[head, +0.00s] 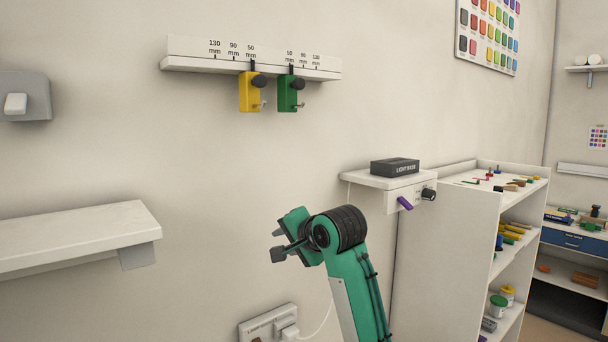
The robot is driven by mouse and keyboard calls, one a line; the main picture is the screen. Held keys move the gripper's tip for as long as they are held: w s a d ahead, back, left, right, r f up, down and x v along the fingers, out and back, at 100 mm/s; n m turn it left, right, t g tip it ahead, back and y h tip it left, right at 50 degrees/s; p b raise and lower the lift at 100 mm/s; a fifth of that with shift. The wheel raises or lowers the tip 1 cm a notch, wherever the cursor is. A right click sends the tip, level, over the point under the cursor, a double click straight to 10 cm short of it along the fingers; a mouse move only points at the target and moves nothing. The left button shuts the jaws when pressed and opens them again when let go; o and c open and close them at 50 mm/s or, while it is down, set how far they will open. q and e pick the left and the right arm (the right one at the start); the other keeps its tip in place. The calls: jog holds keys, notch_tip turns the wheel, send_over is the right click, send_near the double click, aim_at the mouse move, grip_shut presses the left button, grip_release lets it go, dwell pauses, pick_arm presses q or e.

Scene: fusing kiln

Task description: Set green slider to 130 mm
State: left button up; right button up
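The green slider (288,94) hangs on the white wall rail (200,66). Its black pointer stands at the 50 mm mark of the right-hand scale, whose 90 and 130 mm marks lie farther right. A black knob and a small hook show on its right side. The yellow slider (249,93) hangs just left of it, with its pointer at the left scale's 50 mm mark. My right gripper (279,244) is well below both sliders, touching neither. Its dark fingers are too small to tell whether they are open. My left gripper is out of view.
A small shelf (377,180) with a dark box (395,167) and a knob juts out to the right. A shelf unit (447,250) stands beyond it. A white ledge (75,238) is at left. Wall between rail and gripper is clear.

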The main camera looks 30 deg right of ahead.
jog(key=s+d+r+m+t, duration=0.1)
jog(key=d+r+m, duration=0.1)
jog(key=r, duration=0.6)
jog(key=s+d+r+m+t, duration=0.1)
jog(key=d+r+m, duration=0.1)
jog(key=r, duration=0.6)
jog(key=m+t+y, duration=0.1)
jog(key=m+t, duration=0.2)
jog(key=m, duration=0.1)
send_near(301, 84)
jog(key=w+p, duration=0.3)
jog(key=w, duration=0.1)
jog(key=w+p, duration=0.4)
jog(key=shift+a+r, duration=0.1)
jog(key=shift+a, duration=0.15)
jog(key=shift+w, duration=0.5)
